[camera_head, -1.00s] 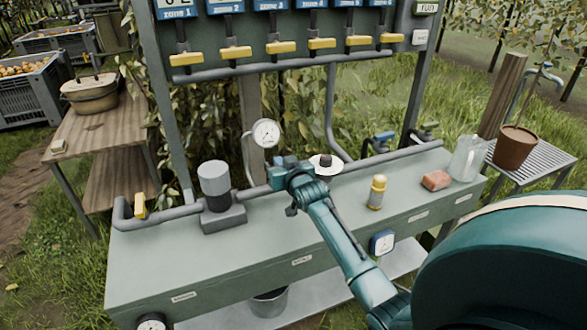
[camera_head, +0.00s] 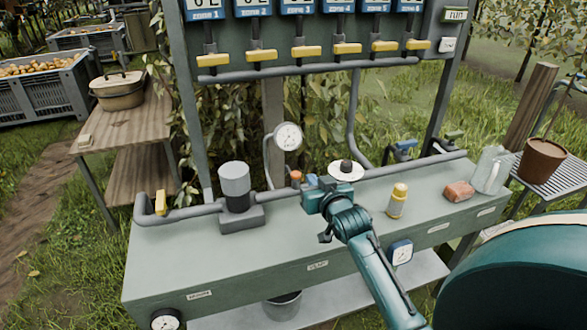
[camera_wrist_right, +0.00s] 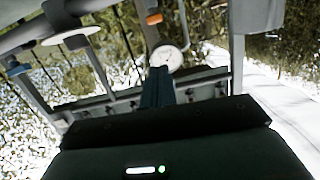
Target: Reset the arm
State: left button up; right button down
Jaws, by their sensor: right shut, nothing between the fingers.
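My right arm reaches in from the lower right in the head view. Its teal gripper (camera_head: 311,184) is over the back middle of the green bench (camera_head: 265,255), between the grey pump-like cylinder (camera_head: 235,181) and the round white disc with a dark knob (camera_head: 346,172). The fingers are small and partly hidden by the wrist there. In the right wrist view the gripper (camera_wrist_right: 158,78) is shut and empty, with its fingers together below the white gauge (camera_wrist_right: 167,57). My left gripper is not in view.
A pipe with a yellow lever (camera_head: 160,203) runs along the bench. A yellow-capped bottle (camera_head: 397,201), a reddish block (camera_head: 459,191) and a clear jug (camera_head: 493,170) stand to the right. Yellow valve handles (camera_head: 305,54) hang above. The bench's front left is clear.

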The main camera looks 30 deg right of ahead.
jog(key=s+a+f+n+g+y, duration=0.1)
jog(key=s+a+f, duration=0.3)
jog(key=s+a, duration=0.4)
jog(key=s+a+f+n+g+y+p, duration=0.1)
jog(key=s+a+f+n+g+y, duration=0.1)
jog(key=s+a+f, duration=0.3)
jog(key=s+a+f+n+g+y+p, duration=0.1)
jog(key=s+a+f+n+y, duration=0.2)
jog(key=s+a, duration=0.7)
notch_tip(320, 180, down, 2)
jog(key=shift+s+a+g+y, duration=0.3)
jog(key=shift+s+g+y, duration=0.15)
jog(key=shift+s, duration=0.4)
